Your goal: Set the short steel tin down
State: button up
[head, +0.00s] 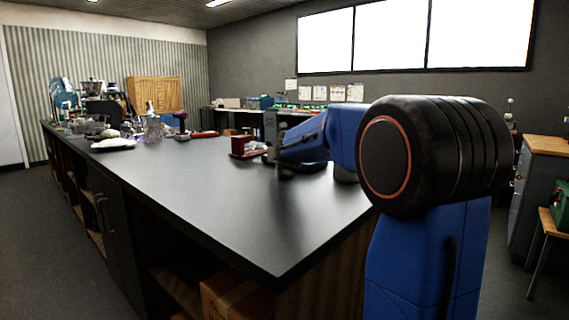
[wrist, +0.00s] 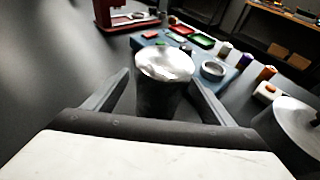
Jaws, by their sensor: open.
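The short steel tin (wrist: 165,65) has a shiny round top and a darker side, and it appears upright in the wrist view. My gripper (wrist: 160,78) is open, with one finger on each side of the tin. A gap shows between the left finger and the tin; the right finger is very close to its side. The tin's base is hidden by my gripper, so its contact with the bench (head: 220,190) cannot be seen. In the head view my blue arm hides the tin.
A blue tray (wrist: 152,41) with small coloured parts and a metal ring (wrist: 213,70) lies beyond the tin. A larger round metal thing (wrist: 297,122) is at right. A red stand (wrist: 108,17) is at the back left. The bench's near part is clear.

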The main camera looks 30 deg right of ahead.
jog(key=shift+c, duration=0.3)
jog(key=c, duration=1.4)
jog(key=shift+o, duration=0.2)
jog(key=shift+r, duration=0.15)
jog(key=s+f+v, duration=0.1)
jog(key=f+v, duration=0.2)
jog(key=v, duration=1.5)
jog(key=shift+a, duration=0.2)
